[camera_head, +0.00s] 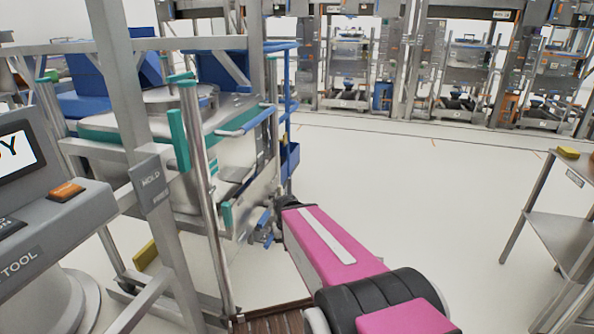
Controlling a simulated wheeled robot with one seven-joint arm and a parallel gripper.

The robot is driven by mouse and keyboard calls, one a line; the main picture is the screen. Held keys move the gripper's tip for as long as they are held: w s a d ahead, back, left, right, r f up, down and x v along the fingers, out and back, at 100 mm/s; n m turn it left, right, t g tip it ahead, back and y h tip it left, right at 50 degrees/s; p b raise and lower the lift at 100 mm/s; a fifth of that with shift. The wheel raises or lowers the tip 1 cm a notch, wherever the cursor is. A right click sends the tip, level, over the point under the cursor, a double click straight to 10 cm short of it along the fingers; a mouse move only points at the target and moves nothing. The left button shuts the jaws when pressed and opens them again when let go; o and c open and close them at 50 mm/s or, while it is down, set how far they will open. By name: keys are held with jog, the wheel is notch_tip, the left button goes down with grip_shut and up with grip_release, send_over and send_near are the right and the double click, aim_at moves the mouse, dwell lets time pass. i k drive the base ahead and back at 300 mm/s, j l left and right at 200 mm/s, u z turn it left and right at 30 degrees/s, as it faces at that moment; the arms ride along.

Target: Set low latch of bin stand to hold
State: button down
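The bin stand (205,170) is a grey metal frame at the left, holding a large silver bin (150,122) with teal trim. A grey plate (151,178) with white lettering, apparently a hold label, is on its front post. A small blue fitting (262,228) sits low on the stand's right side; I cannot tell whether it is the low latch or how it is set. My pink and black arm reaches toward it from the lower right. My gripper (275,214) is at the arm's far end, beside the blue fitting. Its fingers are too small and hidden to read, and contact is unclear.
A grey console (60,215) with a screen and orange button stands at the left. A metal shelf table (555,215) with a yellow block (568,152) is at the right. Racks of machinery line the back wall. The pale floor (400,190) between is clear.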

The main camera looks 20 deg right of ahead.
aim_at(290, 179)
jog(key=i+l, duration=0.4)
jog(key=i+l+u, duration=0.1)
jog(key=i+l, duration=0.25)
jog(key=l, duration=0.2)
jog(key=i+l, duration=0.75)
jog(key=l, duration=0.25)
jog(key=i+l+u, duration=0.1)
jog(key=i+l, duration=0.3)
jog(key=l, duration=0.15)
